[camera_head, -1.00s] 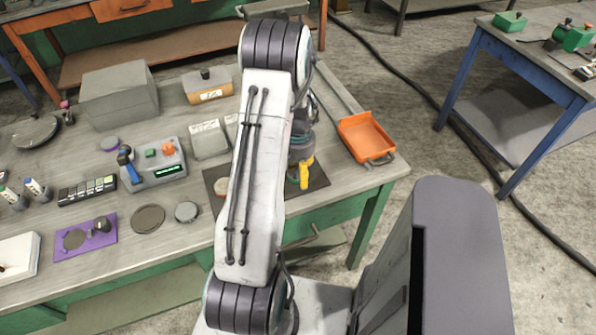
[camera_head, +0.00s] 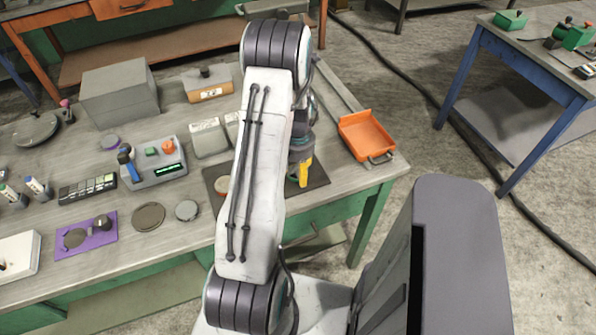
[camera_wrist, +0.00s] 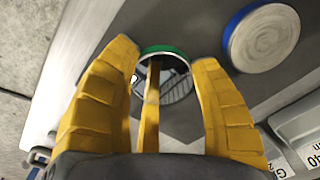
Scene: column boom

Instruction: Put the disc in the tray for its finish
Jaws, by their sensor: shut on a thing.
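My gripper (camera_head: 304,172) is low over the dark mat (camera_head: 322,174) on the bench, its yellow fingers pointing down. In the wrist view, my gripper (camera_wrist: 165,95) is shut on a green-rimmed disc (camera_wrist: 178,84) with a shiny, mirror-like face. The middle finger crosses the face and hides part of it. A second disc (camera_wrist: 262,38) with a blue rim and a dull, brushed face lies apart to the right. In the head view, a disc (camera_head: 223,185) shows on the mat's left side, partly behind my arm. The held disc is hidden there.
An orange tray (camera_head: 344,126) with a handle stands right of the mat, near the bench edge. Pale labelled containers (camera_head: 207,138) stand behind the mat, partly hidden by my arm.

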